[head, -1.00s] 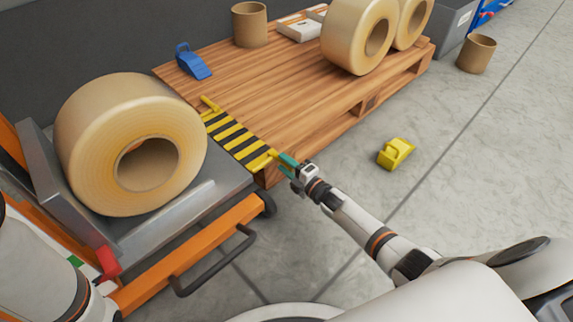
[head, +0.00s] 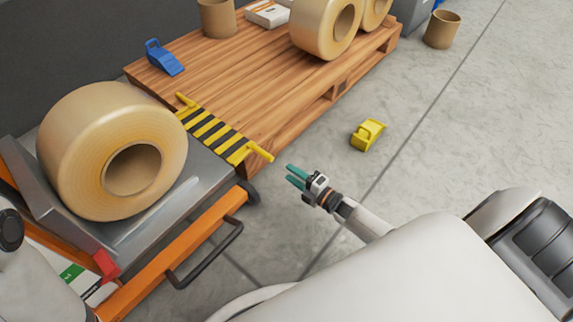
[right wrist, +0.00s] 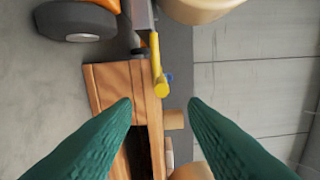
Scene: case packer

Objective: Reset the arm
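My right gripper (head: 297,177) has teal fingers and hangs over the floor, to the right of the yellow-and-black striped plate (head: 215,134). Its fingers are apart with nothing between them, as the right wrist view also shows (right wrist: 160,105). The plate's yellow handle (head: 259,152) is clear of the fingers; a yellow handle also shows in the right wrist view (right wrist: 158,65). My left gripper is not in view; only part of my left arm shows at the lower left.
A large tape roll (head: 85,150) rests on the grey bed of an orange cart (head: 190,245) at the left. The striped plate bridges to a wooden pallet (head: 235,75) with more rolls (head: 312,28) and a blue wedge (head: 163,58). A yellow wedge (head: 367,134) lies on the open floor.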

